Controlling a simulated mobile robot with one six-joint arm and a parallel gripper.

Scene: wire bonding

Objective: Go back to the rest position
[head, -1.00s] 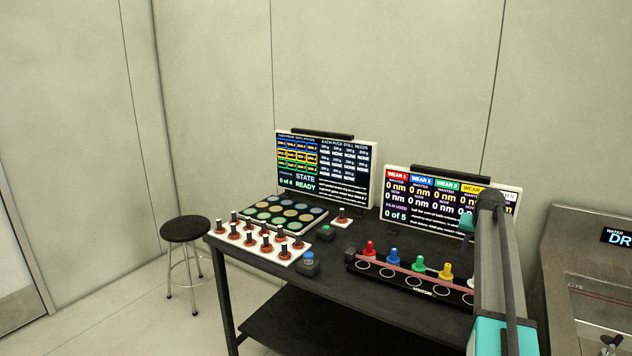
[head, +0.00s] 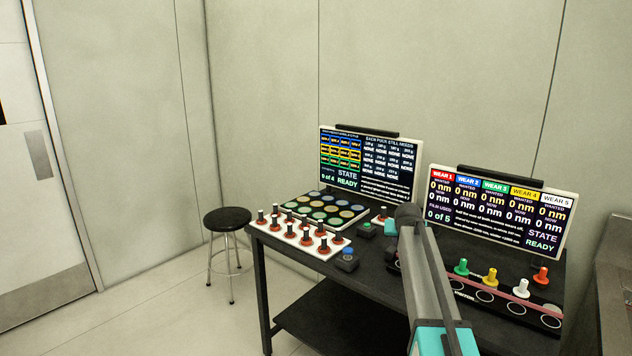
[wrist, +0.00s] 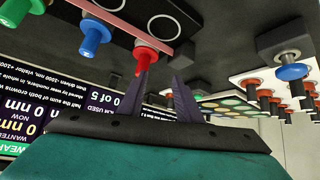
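My gripper shows in the wrist view (wrist: 161,76), where the picture is upside down. Its two dark fingers stand apart with nothing between them. A red peg (wrist: 145,56) shows just beyond the tip of one finger; I cannot tell whether they touch. In the head view my arm reaches over the middle of the black table (head: 385,288), and the fingers cannot be made out there.
Left on the table are a tray of coloured discs (head: 325,209), a white board of black-handled pegs (head: 283,231) and a blue-button box (head: 347,260). Two screens (head: 370,165) (head: 499,213) stand behind. Coloured pegs line a rack (head: 505,300) at right. A stool (head: 228,219) stands left.

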